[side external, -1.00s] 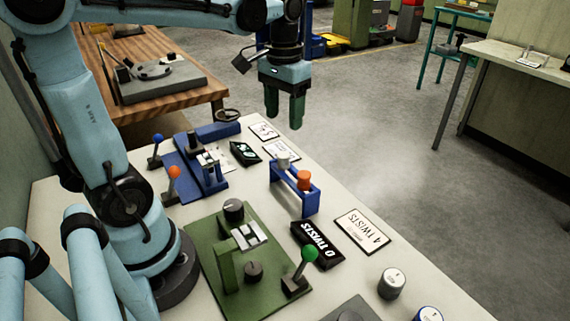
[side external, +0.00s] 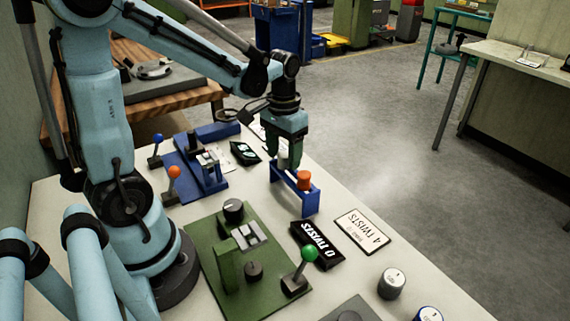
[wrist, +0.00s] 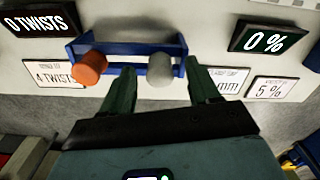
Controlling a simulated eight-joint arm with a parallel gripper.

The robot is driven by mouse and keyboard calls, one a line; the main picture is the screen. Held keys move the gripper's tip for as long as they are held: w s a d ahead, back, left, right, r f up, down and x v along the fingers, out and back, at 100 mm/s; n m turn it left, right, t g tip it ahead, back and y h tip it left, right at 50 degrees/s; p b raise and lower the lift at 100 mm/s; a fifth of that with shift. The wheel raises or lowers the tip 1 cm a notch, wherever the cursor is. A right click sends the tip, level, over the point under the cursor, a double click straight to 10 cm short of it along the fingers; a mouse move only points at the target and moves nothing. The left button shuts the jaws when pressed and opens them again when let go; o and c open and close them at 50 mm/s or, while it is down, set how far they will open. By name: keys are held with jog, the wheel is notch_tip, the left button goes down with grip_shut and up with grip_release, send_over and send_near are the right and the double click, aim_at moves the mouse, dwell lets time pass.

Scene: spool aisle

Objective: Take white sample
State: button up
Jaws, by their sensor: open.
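The white sample (wrist: 160,69) is a pale grey-white spool in the right half of the blue rack (wrist: 122,48) in the wrist view. An orange sample (wrist: 90,66) sits in the same rack to its left. In the side view the orange sample (side external: 303,179) and the blue rack (side external: 310,203) show, and the white sample is mostly hidden by my gripper. My gripper (side external: 283,160) points down over the rack. In the wrist view its two green fingers (wrist: 162,75) are apart, one on each side of the white sample. I cannot tell whether they touch it.
A blue fixture (side external: 190,165) with levers and a green fixture (side external: 205,245) with knobs and a green-balled lever stand nearby. A "0 TWISTS" display (side external: 317,244) and a "4 TWISTS" card (side external: 361,231) lie near the rack. Open floor lies beyond the table's right edge.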

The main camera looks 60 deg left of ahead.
jog(key=shift+f, duration=0.35)
jog(key=c, duration=1.1)
jog(key=shift+r, duration=0.15)
